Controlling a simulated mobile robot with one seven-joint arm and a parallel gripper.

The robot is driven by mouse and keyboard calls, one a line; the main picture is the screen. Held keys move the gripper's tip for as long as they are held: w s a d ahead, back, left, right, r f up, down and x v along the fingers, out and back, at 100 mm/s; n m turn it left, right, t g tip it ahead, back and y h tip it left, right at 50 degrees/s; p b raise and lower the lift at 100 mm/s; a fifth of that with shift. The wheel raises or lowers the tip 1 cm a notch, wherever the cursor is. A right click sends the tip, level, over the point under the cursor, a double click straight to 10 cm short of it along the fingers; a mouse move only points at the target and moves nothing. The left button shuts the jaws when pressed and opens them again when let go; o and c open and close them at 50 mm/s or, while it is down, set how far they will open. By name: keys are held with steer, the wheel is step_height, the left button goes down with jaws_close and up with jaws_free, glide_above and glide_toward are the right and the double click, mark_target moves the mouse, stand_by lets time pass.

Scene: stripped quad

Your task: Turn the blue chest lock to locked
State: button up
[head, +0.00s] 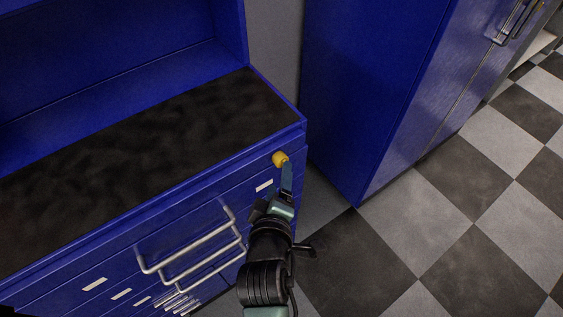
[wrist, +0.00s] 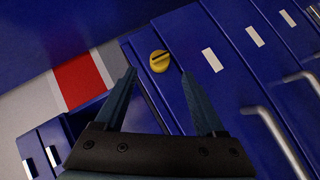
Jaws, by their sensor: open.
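The lock is a yellow round knob (head: 280,159) at the upper right corner of the blue chest's (head: 190,225) drawer front. In the wrist view the lock (wrist: 159,63) shows a dark slot across its face, slightly tilted in the picture. My gripper (head: 286,172) is close to the lock in the head view and partly overlaps its lower right side. In the wrist view my gripper (wrist: 159,73) is open, with one finger on either side of the knob in the picture. Nothing is held. I cannot tell whether the fingers touch the knob.
Silver drawer handles (head: 190,243) stick out to the left of my arm in the head view. White labels (wrist: 212,60) mark the drawers. The chest has a dark top (head: 150,140). A tall blue cabinet (head: 370,90) stands to the right, with open checkered floor (head: 420,240) in front.

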mark_target(281, 161)
steer(key=x, duration=0.6)
steer(key=shift+w+f, duration=0.2)
steer(key=shift+w, duration=0.15)
jaws_close()
